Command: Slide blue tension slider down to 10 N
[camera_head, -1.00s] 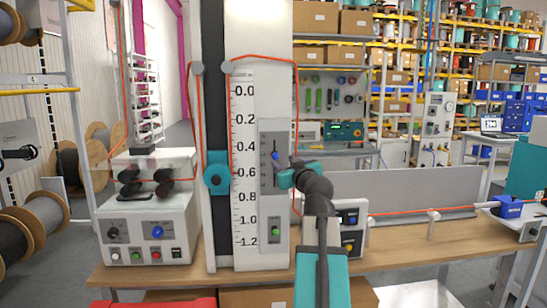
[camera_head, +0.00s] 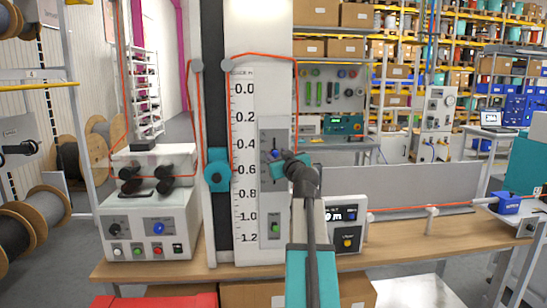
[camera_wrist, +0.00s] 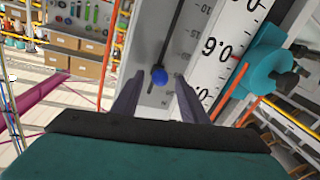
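The blue tension slider knob (camera_head: 275,152) sits on a grey slotted panel (camera_head: 267,205) on the white column. It also shows as a round blue knob in the wrist view (camera_wrist: 159,76), on a dark slot with a small printed scale. My gripper (camera_head: 284,156) is at the panel, right beside the knob. In the wrist view my two fingers are apart, one on each side of the knob, with gaps between. My gripper hides part of the panel in the head view.
A tall ruler scale (camera_head: 243,165) and a teal carriage (camera_head: 217,176) with orange cable stand left of the panel. A green button (camera_head: 275,228) is lower on the panel. A white display box (camera_head: 346,222) is at the lower right on the wooden bench (camera_head: 420,250).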

